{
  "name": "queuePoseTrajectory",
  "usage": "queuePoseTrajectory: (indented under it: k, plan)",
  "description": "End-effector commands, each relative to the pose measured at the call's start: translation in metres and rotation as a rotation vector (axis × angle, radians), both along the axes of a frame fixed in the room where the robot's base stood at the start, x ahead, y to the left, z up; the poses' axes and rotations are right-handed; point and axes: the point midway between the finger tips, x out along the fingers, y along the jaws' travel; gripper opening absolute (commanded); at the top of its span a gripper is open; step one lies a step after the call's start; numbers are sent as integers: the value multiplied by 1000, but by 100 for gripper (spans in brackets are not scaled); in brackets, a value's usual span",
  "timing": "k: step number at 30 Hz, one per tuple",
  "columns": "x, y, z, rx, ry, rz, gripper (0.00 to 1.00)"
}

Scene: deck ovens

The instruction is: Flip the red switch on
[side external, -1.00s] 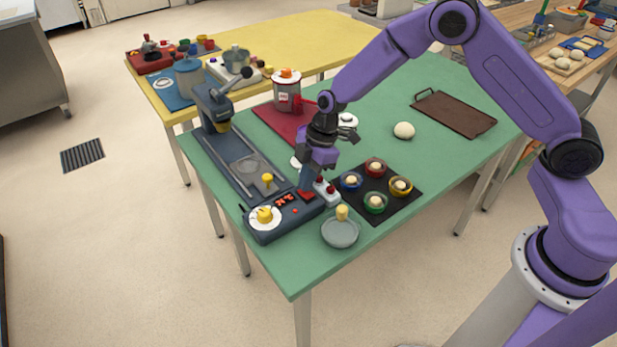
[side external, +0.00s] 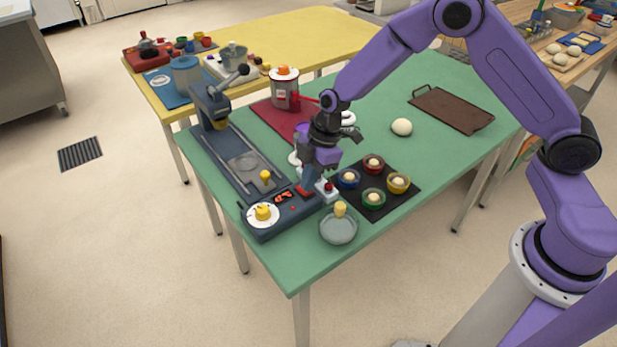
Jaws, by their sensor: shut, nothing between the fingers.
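The red switch (side external: 304,191) sits on the front control panel of a dark blue machine (side external: 283,213), beside a small red display. It is small and partly covered by my fingers, so I cannot tell which way it is tipped. My gripper (side external: 309,183) points down with its fingers shut and empty. Its fingertips are right at the switch, on its far side in this view; I cannot tell whether they touch it. A white dial with a yellow knob (side external: 263,213) is at the panel's left end.
A brown tray (side external: 452,110) lies farther back.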

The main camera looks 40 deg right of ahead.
Motion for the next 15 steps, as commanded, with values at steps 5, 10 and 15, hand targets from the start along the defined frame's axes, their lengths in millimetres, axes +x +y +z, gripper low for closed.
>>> queuePoseTrajectory:
  k: [5,10,15]
  plan:
    - [-1,1,6,1,1,1,0]
    - [-2,1,29,2,-3,1,0]
    - [1,-6,63,3,-5,-2,0]
